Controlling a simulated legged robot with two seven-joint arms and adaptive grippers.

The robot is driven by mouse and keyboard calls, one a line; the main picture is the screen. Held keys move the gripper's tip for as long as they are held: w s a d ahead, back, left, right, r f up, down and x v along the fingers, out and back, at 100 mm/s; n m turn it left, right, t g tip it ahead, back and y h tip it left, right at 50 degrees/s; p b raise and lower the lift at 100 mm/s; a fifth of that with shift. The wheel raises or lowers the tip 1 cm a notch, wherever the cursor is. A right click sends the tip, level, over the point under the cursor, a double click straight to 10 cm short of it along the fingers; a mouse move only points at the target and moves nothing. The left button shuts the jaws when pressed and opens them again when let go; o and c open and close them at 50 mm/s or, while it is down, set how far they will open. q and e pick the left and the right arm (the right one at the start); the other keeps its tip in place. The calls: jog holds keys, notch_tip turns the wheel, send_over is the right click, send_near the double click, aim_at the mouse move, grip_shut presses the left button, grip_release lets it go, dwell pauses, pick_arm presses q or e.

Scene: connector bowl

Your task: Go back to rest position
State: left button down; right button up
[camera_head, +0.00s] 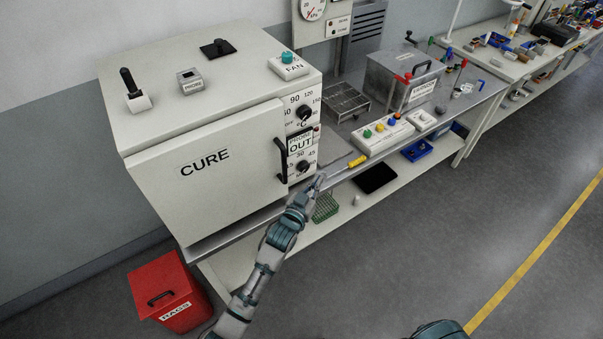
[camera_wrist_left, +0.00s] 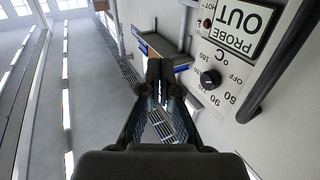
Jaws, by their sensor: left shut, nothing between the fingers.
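My left gripper (camera_head: 318,181) is in front of the lower right part of the white CURE oven (camera_head: 225,165), near its black door handle (camera_head: 281,160). In the left wrist view the gripper (camera_wrist_left: 160,65) has its fingers together with nothing between them. The oven's control panel, with a black knob (camera_wrist_left: 210,79) and the PROBE OUT sign (camera_wrist_left: 240,25), is at the right of that view. The oven door looks shut. My right gripper is not in view; only a dark rounded part of mine shows at the bottom edge of the head view.
The bench (camera_head: 230,228) carries a wire rack (camera_head: 345,102), a grey metal box (camera_head: 400,80), a panel with coloured knobs (camera_head: 383,134) and a yellow-handled tool (camera_head: 357,161). A red RAGS bin (camera_head: 168,290) stands on the floor at lower left. The floor at right is clear.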

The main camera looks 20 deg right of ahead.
pick_arm(q)
jog(key=s+a+f+n+g+y, duration=0.1)
jog(key=s+a+f+n+y, duration=0.2)
jog(key=a+f, duration=0.75)
jog(key=s+a+f+g+y, duration=0.2)
jog(key=s+a+f, duration=0.15)
jog(key=f, duration=1.45)
jog(key=s+a+f+n+g+y, duration=0.1)
jog(key=s+a+f+n+y, duration=0.3)
jog(key=f, duration=1)
jog(key=s+a+f+m+g+y, duration=0.15)
jog(key=s+a+f+g, duration=0.25)
jog(key=s+a+f, duration=1.35)
jog(key=s+a+f+g+y, duration=0.1)
jog(key=s+a, duration=0.4)
jog(key=s, duration=0.7)
jog(key=s+a+f+n+g+y, duration=0.1)
jog(key=s+a, duration=0.5)
jog(key=s, duration=0.6)
notch_tip(320, 180, down, 2)
jog(key=shift+a+f+g, duration=0.15)
jog(key=shift+a+g, duration=0.1)
jog(key=shift+g, duration=0.55)
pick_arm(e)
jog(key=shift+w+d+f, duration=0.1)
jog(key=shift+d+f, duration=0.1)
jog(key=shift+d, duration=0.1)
pick_arm(q)
jog(key=shift+w+n+y, duration=0.1)
jog(key=shift+n+y, duration=0.15)
